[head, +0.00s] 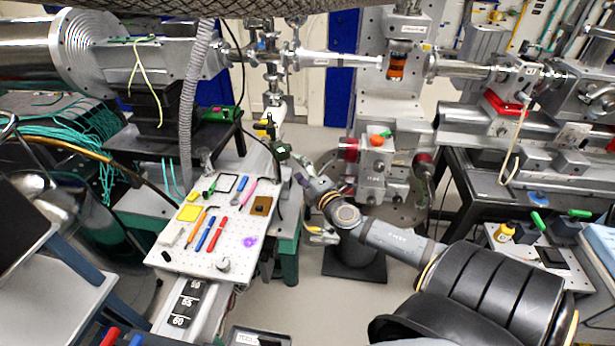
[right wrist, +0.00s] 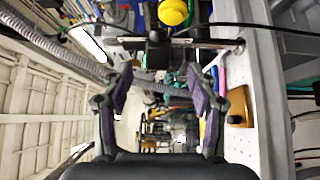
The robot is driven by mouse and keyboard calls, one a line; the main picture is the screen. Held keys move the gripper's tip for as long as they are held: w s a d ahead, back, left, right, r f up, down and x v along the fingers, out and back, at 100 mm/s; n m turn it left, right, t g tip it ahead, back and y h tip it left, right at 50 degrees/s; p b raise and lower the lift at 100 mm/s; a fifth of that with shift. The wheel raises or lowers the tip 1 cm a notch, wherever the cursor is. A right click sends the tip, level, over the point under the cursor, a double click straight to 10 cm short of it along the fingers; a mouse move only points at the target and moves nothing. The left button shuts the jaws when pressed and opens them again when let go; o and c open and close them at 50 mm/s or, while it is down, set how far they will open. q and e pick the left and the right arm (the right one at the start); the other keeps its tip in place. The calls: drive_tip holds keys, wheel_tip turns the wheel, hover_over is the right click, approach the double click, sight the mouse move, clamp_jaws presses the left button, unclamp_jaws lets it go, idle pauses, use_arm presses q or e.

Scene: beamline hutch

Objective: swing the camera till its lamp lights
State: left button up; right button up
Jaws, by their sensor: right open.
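My right gripper (head: 291,165) reaches in from the lower right, beyond the far right corner of the pegboard table. In the right wrist view its two purple-padded fingers (right wrist: 160,100) are spread wide with nothing between the pads. A small black box, which looks like the camera (right wrist: 158,50), is on a thin metal bar ahead of the fingers, apart from them. A round yellow knob (right wrist: 172,12) is just beyond it. In the head view the camera is hard to make out among dark parts near the gripper. I cannot make out a lit lamp. My left gripper is out of view.
The white pegboard table (head: 215,262) holds pens, tools and a brown block (head: 261,206), close beside my right gripper. A grey ribbed hose (head: 187,110) hangs at the left. A steel beam pipe (head: 340,59) crosses the back. Open floor (head: 310,270) lies right of the table.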

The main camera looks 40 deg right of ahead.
drive_tip(key=s, duration=0.4)
drive_tip(key=shift+s+a, duration=0.4)
drive_tip(key=s+d+f+m+g+h, duration=0.35)
drive_tip(key=d+f, duration=0.65)
drive_tip(key=f, duration=0.4)
drive_tip(key=s+d+f+m+g, duration=0.25)
drive_tip(key=s+f, duration=0.25)
drive_tip(key=f, duration=0.4)
drive_tip(key=s+d+f+m+g, duration=0.1)
drive_tip(key=s+f+m+g, duration=0.25)
drive_tip(key=s+f, duration=0.45)
drive_tip(key=s+a+f+m+g+y, duration=0.1)
drive_tip(key=s+a+f+m+g, duration=0.1)
drive_tip(key=s+a+f, duration=0.5)
drive_tip(key=s+a+f+m+g+y, duration=0.1)
drive_tip(key=s+a+f+g+y, duration=0.2)
drive_tip(key=f, duration=0.7)
drive_tip(key=s+a+f+m+g+y, duration=0.1)
drive_tip(key=s+a+f+m+g, duration=0.1)
drive_tip(key=s+a+f, duration=0.6)
drive_tip(key=s+a+m, duration=0.1)
drive_tip(key=s+a, duration=0.4)
drive_tip(key=a, duration=0.1)
drive_tip(key=shift+a+f, duration=0.2)
drive_tip(key=shift+a, duration=0.05)
